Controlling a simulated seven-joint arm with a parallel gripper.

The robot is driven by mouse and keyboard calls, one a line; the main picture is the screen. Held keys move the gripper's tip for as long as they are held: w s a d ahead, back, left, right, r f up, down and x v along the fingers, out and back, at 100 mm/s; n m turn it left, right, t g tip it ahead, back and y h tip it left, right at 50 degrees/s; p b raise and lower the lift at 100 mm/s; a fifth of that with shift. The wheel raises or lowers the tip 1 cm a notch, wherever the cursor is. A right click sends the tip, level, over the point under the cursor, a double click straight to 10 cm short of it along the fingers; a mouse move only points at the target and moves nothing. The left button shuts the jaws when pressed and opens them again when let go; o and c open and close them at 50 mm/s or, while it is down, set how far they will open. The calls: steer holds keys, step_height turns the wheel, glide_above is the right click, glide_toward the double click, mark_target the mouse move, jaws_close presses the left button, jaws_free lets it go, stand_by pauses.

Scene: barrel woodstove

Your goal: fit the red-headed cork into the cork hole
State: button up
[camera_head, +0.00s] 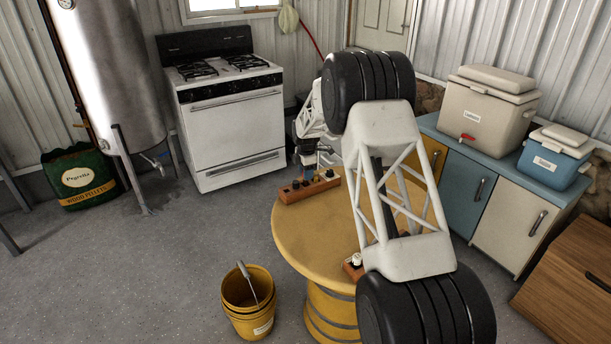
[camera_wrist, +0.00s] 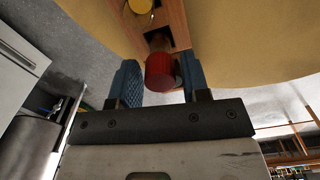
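A second wooden block (camera_head: 351,272) is partly hidden behind my arm. I cannot tell which opening is the cork hole.
A yellow cork (camera_wrist: 140,4) stands in the block beside the recess. A yellow bucket (camera_head: 246,303) stands on the floor left of the table. A white stove (camera_head: 236,135) is behind, and a cabinet (camera_head: 513,222) with coolers stands at right. The tabletop's left front is clear.

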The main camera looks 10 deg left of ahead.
steer(key=c, duration=0.7)
steer(key=shift+r, duration=0.1)
steer(key=shift+r, duration=1.65)
steer(key=s+d, duration=0.2)
steer(key=s, duration=0.3)
steer(key=s+d+r, duration=0.1)
steer(key=s+d, duration=0.1)
steer(key=s, duration=0.2)
steer(key=s+d, duration=0.2)
steer(key=s, duration=0.3)
steer(key=shift+s+d+r, duration=0.25)
steer(key=shift+s, duration=0.05)
steer(key=shift+w+a, duration=0.1)
steer(key=w+a, duration=0.2)
steer(key=a, duration=0.2)
steer(key=w+a, duration=0.3)
steer(key=a, duration=0.1)
steer(key=w+a, duration=0.3)
steer(key=a, duration=0.1)
steer(key=shift+w+a+f, duration=0.1)
steer(key=shift+a+f, duration=0.1)
steer(key=shift+a, duration=0.1)
